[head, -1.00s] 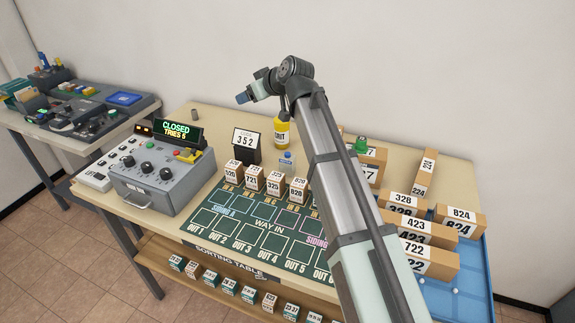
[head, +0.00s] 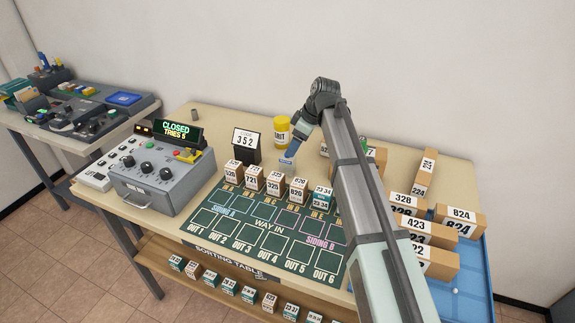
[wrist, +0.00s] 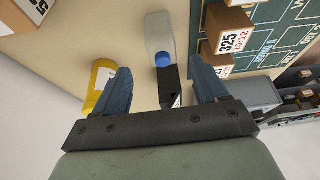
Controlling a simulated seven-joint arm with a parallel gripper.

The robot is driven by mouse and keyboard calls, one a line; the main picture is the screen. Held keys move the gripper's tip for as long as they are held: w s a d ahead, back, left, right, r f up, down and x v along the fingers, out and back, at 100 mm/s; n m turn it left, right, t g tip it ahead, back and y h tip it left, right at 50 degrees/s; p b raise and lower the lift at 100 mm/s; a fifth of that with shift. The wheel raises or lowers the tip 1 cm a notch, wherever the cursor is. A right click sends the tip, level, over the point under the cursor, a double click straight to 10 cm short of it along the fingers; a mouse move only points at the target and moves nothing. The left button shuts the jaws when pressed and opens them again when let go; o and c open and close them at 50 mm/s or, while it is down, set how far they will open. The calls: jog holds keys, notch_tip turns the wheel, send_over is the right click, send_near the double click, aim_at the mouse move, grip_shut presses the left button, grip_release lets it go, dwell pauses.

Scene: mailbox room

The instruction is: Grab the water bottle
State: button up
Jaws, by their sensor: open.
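The water bottle is a small clear bottle with a blue cap. In the wrist view the bottle (wrist: 159,30) lies ahead of the fingertips, in line with the gap, with its cap near that gap. In the head view the bottle (head: 286,163) is on the table behind the small boxes, partly hidden by my gripper. My gripper (head: 291,150) is open and empty, pointing down just above the bottle. Its two blue fingers also show in the wrist view (wrist: 160,66), apart. I cannot tell whether they touch the cap.
A yellow jar (head: 281,131) stands close behind the bottle. The black 352 sign (head: 246,146) is to the left. Small numbered boxes (head: 275,183) line the green mat (head: 240,225) in front. A grey control box (head: 165,180) is at left; cartons (head: 430,232) are at right.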

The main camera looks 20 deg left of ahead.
aim_at(286, 162)
jog(key=shift+x, duration=4.8)
jog(key=shift+s, duration=0.15)
jog(key=c, duration=1)
